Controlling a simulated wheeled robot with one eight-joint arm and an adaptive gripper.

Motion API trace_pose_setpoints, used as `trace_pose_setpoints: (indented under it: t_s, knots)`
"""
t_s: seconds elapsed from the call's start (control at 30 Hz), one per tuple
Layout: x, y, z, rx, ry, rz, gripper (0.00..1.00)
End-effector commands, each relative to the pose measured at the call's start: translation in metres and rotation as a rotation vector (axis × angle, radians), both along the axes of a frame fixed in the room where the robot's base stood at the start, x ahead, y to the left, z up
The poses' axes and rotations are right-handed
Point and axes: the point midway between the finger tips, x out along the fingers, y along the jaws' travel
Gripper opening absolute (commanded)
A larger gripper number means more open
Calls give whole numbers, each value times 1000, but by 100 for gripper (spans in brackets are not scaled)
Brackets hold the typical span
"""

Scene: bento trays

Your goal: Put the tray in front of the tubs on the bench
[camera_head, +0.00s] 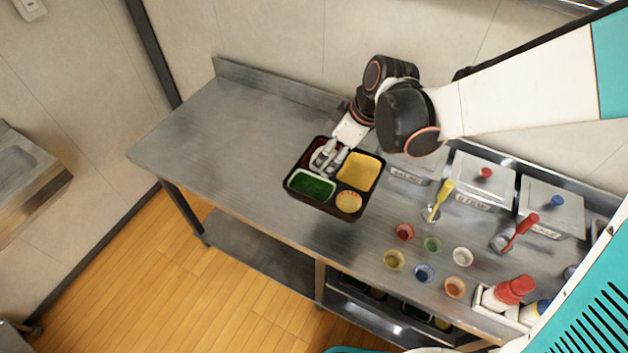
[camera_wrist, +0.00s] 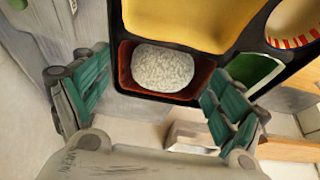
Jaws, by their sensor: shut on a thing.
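The tray (camera_head: 334,188) is black with several compartments, holding yellow, green and dark red contents and a round striped cup. It is over the middle of the bench (camera_head: 215,130). My gripper (camera_head: 328,156) is shut on its dark red compartment. In the wrist view, the teal fingers of my gripper (camera_wrist: 158,88) are either side of this compartment, which holds white rice, at the edge of the tray (camera_wrist: 235,62). I cannot tell whether the tray touches the bench. The tubs, a middle one (camera_head: 482,175) and a right one (camera_head: 553,207), stand along the back right; a left one is partly behind my arm.
Several small coloured cups (camera_head: 424,273) stand in front of the tubs, right of the tray. A yellow-handled utensil (camera_head: 440,200) and a red-handled one (camera_head: 520,230) stand near the tubs. A bottle holder (camera_head: 505,300) is at front right. The bench's left side is clear.

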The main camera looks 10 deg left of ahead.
Motion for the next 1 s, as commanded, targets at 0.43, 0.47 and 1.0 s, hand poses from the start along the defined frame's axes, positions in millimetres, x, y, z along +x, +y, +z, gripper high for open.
trace_pose_setpoints:
  t_s: [0.43,0.47,1.0]
  knots:
    - [-1,1,-99,0,-1,-1,55]
    - [-1,1,-105,0,-1,-1,55]
    - [0,0,-154,0,0,-3,55]
